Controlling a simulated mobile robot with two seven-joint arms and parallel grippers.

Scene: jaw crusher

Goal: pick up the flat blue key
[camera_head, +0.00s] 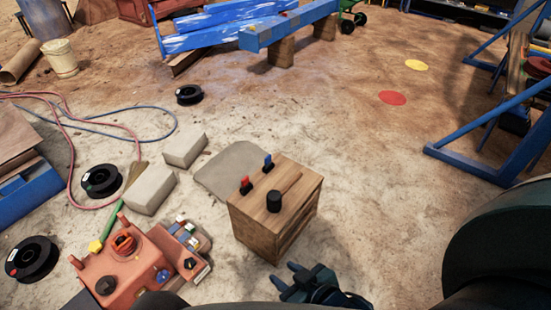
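The small blue key (268,160) stands upright near the back edge of the top of a wooden box (262,230). A similar red key (246,184) stands at the left on the same top, and a black knob (274,201) sits nearer the front. My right gripper (306,268) is at the bottom of the view, in front of the box and lower right of the blue key. Its dark fingers look spread apart with nothing between them. It is clear of the key. My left gripper does not show.
An orange control unit (122,270) with buttons stands left of the box. Pale blocks (150,188), black spools (101,180) and hoses lie to the left. Blue steel frames (470,168) stand at the right. The ground behind and right of the box is mostly clear.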

